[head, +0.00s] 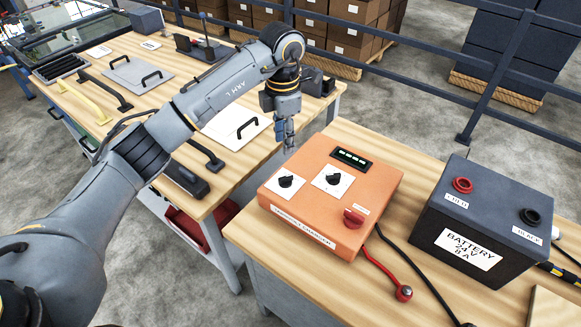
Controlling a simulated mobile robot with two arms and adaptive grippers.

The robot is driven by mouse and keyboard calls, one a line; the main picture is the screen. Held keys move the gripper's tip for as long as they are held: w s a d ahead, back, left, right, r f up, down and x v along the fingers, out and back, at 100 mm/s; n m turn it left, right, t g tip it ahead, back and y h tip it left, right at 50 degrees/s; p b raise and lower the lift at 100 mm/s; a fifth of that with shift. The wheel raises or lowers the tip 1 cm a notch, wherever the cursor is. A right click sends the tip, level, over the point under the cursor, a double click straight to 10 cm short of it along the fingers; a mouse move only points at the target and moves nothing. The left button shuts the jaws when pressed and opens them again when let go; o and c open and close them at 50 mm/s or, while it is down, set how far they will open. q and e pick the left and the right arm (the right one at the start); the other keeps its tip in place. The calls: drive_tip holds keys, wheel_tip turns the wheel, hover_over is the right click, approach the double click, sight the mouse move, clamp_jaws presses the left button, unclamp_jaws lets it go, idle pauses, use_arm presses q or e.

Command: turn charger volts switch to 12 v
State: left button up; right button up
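The orange charger (328,195) sits on the near wooden table. Its top has a left black knob (286,181) and a right black knob (332,179), each on a white plate, and a red knob (353,217) at the lower right. The plate markings are too small to read, so I cannot tell which knob sets volts or where it points. My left gripper (288,147) hangs pointing down, just beyond the charger's far left edge and apart from the knobs. Its fingers look close together, but their opening is unclear. My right gripper is out of view.
A dark battery (480,222) labelled 24 V, 8 A stands right of the charger. A red cable with a clamp (403,293) and a black cable lie between them. Another table (150,82) holds handles and panels. A dark railing (420,75) runs behind.

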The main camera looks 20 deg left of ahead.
use_arm(q)
drive_tip(key=p, duration=0.2)
hover_over(282, 177)
drive_tip(key=f, duration=0.5)
drive_tip(key=shift+s+a, duration=0.25)
drive_tip(key=f, duration=0.2)
drive_tip(key=f+p, duration=0.1)
drive_tip(key=f, duration=0.4)
drive_tip(key=shift+w+d+p, duration=0.2)
drive_tip(key=shift+d+p, duration=0.15)
drive_tip(key=shift+p, duration=0.05)
drive_tip(key=shift+f, duration=0.35)
drive_tip(key=shift+a+f, duration=0.1)
drive_tip(key=shift+f, duration=0.05)
clamp_jaws()
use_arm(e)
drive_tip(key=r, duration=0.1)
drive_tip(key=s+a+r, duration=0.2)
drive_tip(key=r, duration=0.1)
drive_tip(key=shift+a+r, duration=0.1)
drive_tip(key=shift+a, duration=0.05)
